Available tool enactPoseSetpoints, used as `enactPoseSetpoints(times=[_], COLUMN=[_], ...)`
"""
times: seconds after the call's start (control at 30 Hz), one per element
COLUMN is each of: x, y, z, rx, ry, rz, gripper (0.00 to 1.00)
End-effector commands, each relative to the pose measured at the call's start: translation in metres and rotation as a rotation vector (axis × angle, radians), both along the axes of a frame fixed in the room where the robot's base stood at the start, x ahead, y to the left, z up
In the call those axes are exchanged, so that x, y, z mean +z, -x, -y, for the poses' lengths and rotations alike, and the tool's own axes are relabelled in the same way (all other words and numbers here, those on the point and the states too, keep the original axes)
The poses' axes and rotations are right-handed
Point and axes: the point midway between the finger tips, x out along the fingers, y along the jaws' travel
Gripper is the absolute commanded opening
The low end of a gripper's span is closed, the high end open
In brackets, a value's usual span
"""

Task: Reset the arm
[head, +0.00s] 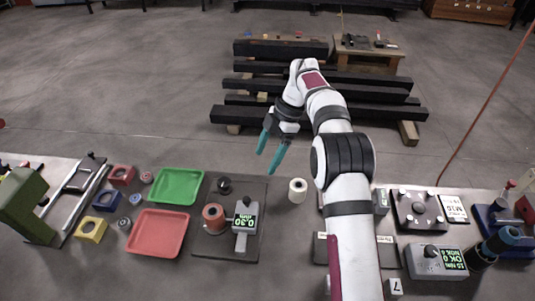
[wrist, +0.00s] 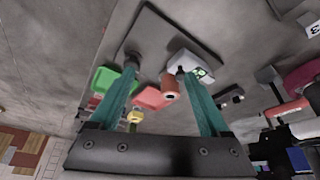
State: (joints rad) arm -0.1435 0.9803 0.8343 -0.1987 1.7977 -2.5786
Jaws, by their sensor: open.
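My gripper (head: 268,162) has two teal fingers spread apart, with nothing between them. In the head view it hangs in the air in front of the bench's far edge, left of my arm's upper links. In the wrist view the open fingers (wrist: 157,68) reach up the picture, and bench items show beyond them. My arm rises from the bottom right of the head view and bends over to the left at its top. It hides part of the bench behind it.
A green tray (head: 176,187), a red tray (head: 157,234) and a gauge reading 0.30 mm (head: 246,216) stand left on the bench. A white roll (head: 297,190) stands near the gripper. A black-knobbed fixture (head: 417,212) stands right. Dark beams (head: 270,115) lie stacked beyond.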

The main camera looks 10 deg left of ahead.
Motion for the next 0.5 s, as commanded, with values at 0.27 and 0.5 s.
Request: enactPoseSetpoints(times=[0.27, 0.5], x=[0.0, 0.018], y=[0.0, 0.008], z=[0.001, 0.008], rx=[0.0, -0.104], ry=[0.0, 0.029], rz=[0.0, -0.023], gripper=[0.8, 0.8])
